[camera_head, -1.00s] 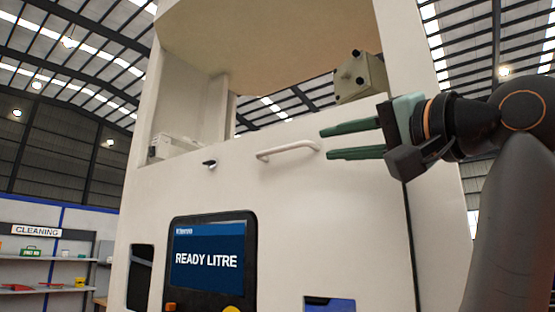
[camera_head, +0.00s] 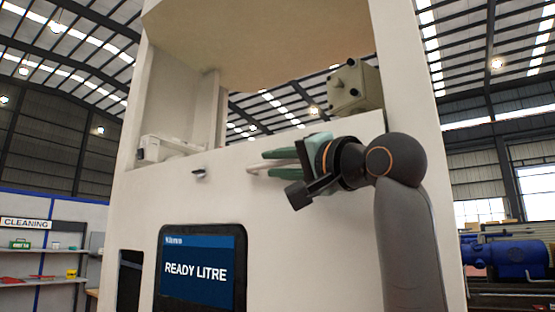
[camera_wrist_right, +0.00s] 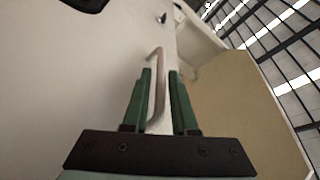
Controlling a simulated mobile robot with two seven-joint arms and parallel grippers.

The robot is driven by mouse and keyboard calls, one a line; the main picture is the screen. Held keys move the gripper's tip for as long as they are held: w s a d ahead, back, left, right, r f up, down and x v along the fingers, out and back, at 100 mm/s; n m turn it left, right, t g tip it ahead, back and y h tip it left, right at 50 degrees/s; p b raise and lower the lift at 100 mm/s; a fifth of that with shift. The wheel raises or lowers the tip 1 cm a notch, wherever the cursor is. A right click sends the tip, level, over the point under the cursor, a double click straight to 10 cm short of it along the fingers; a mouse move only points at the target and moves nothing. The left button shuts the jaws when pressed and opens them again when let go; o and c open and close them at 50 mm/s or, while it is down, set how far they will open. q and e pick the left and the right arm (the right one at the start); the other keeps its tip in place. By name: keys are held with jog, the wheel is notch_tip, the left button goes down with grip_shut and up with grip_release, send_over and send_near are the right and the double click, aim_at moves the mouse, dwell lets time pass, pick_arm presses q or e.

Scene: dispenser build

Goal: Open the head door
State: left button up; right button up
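The head door (camera_head: 300,215) is the pale front panel of the dispenser, and it looks shut. Its white bar handle (camera_head: 254,169) is partly hidden by my right gripper (camera_head: 268,163) in the head view. In the right wrist view, the handle (camera_wrist_right: 158,90) runs between the two green fingers of my right gripper (camera_wrist_right: 160,73). The fingers are open on either side of it, with a visible gap on the right. A small dark latch or knob (camera_head: 200,174) sits on the panel left of the handle. My left gripper is not in view.
A beige box with round knobs (camera_head: 354,88) stands above the panel at right. Shelves under a "CLEANING" sign (camera_head: 25,223) are at far left, and blue machinery (camera_head: 515,255) at far right.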

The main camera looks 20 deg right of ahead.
jog(key=shift+c, duration=0.2)
grip_shut()
dwell(1.1)
